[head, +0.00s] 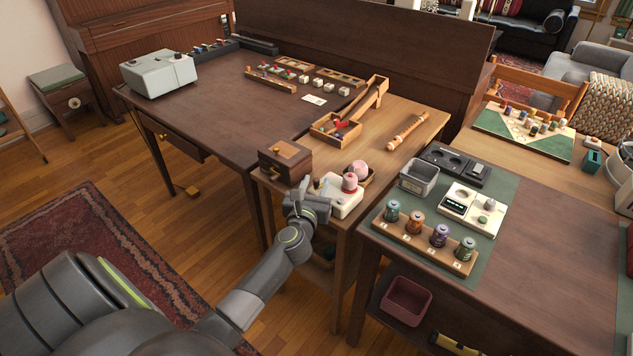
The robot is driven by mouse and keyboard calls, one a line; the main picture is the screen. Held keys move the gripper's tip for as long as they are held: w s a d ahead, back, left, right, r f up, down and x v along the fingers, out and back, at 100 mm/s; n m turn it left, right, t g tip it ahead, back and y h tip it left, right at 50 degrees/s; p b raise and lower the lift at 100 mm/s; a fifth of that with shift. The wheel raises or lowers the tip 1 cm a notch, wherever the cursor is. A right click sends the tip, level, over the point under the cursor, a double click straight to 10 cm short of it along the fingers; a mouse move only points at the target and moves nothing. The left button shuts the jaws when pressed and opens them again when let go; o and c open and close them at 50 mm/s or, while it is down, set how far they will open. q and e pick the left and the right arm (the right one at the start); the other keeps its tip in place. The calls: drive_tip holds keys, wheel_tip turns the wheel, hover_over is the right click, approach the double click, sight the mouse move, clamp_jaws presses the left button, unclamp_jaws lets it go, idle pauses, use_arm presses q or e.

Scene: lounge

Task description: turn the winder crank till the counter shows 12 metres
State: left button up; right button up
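A small white device with pink yarn on it, which looks like the winder (346,202), stands on the narrow light-wood table. Its crank and counter cannot be made out; my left gripper is in front of its left side. My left gripper (314,196) is right beside the winder, at its left end. Whether it touches or holds the crank, and whether its fingers are open, is too small to tell. My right gripper is not in view.
A dark wooden box (285,160) stands just behind my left gripper. A pink ball (359,168) sits in a bowl behind the winder. On the right table are a grey bin (419,179), a white device with a dark display (474,207) and a spool rack (423,246).

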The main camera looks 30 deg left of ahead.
use_arm(q)
drive_tip(key=shift+x, duration=0.9)
clamp_jaws()
drive_tip(key=shift+a+h, duration=0.1)
drive_tip(key=shift+h, duration=0.2)
